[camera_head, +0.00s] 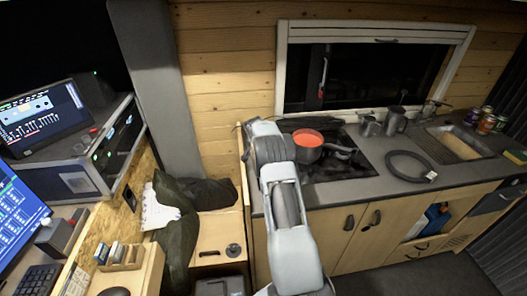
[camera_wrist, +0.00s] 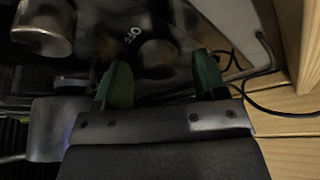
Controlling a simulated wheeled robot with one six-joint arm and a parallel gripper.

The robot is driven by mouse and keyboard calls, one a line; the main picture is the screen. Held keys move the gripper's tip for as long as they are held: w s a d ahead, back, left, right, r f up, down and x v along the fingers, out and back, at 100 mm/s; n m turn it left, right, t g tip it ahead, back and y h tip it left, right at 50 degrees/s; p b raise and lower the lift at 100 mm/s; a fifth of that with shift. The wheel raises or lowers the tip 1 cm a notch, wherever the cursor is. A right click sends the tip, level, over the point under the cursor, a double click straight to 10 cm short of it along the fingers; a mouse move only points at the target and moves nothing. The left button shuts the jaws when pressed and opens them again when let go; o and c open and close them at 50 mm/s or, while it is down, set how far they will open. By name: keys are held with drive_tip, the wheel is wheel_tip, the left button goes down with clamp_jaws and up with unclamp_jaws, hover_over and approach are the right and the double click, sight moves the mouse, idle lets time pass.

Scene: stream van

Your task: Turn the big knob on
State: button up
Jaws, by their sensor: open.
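My gripper (camera_wrist: 162,72) shows in the wrist view with its two green-tipped fingers spread apart and nothing clearly held between them. Just beyond the fingers is a dark glossy panel (camera_wrist: 100,65) with a white "OFF" label (camera_wrist: 131,35). A dim round shape (camera_wrist: 158,52) lies below the label, in line with the gap; I cannot tell whether it is a knob or a reflection. A metallic cylindrical piece, perhaps a knob (camera_wrist: 43,24), stands at upper left, apart from the fingers. In the head view my arm hides the gripper and the panel's left end.
Metal mugs (camera_head: 395,120), a dark ring (camera_head: 408,165) and a sink (camera_head: 455,142) are further right. A thin black cable (camera_wrist: 275,108) and a wooden wall edge (camera_wrist: 308,45) lie close on the gripper's right.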

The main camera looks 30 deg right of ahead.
drive_tip(key=shift+f, duration=0.15)
drive_tip(key=c, duration=0.9)
